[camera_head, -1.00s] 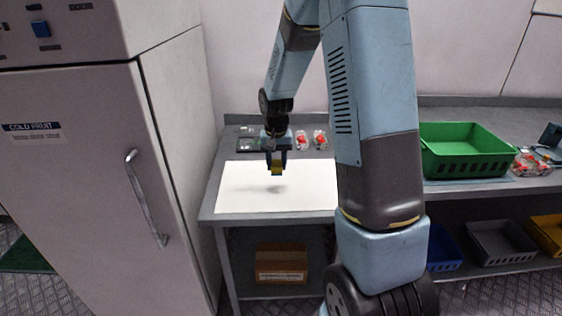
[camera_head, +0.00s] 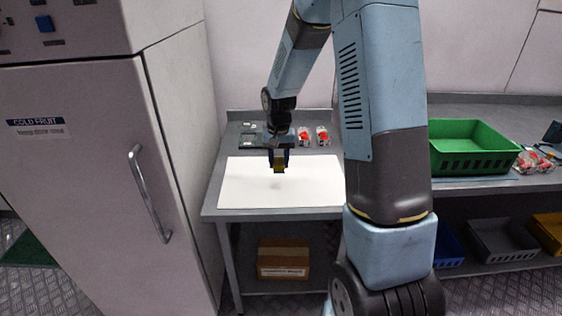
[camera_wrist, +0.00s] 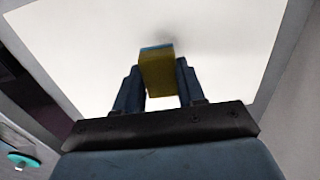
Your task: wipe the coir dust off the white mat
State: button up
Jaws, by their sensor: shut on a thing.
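The white mat (camera_head: 240,190) lies flat on the grey bench at the centre left; part of its right side is hidden behind my arm. My gripper (camera_head: 279,166) is above the mat, pointing down, and its shadow falls on the mat below. In the wrist view my gripper (camera_wrist: 158,90) is shut on a yellow sponge (camera_wrist: 158,76) with a blue layer on its far edge. The sponge (camera_head: 279,169) appears held a little above the white mat (camera_wrist: 220,50). I cannot make out any coir dust on the mat in either view.
Two punnets with red fruit (camera_head: 322,136) stand behind the mat. A green crate (camera_head: 465,165) sits on the bench at the right. The tall cold-fruit cabinet (camera_head: 90,190) stands close on the left. A cardboard box (camera_head: 283,260) is on the shelf below.

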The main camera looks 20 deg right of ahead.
aim_at(270, 187)
jog(key=shift+f, duration=3.6)
jog(key=shift+w+a, duration=0.15)
jog(key=shift+a, duration=0.05)
jog(key=shift+c, duration=0.4)
jog(key=shift+w+a, duration=0.25)
jog(key=shift+a, duration=0.75)
jog(key=shift+a+f, duration=0.2)
jog(key=shift+a, duration=0.1)
jog(key=shift+w+a+r, duration=0.2)
jog(key=shift+a, duration=0.3)
jog(key=shift+s+d, duration=0.3)
jog(key=shift+d, duration=0.8)
jog(key=shift+s+d, duration=0.25)
jog(key=shift+d, duration=0.8)
jog(key=shift+a+r, duration=0.1)
jog(key=shift+r, duration=3.8)
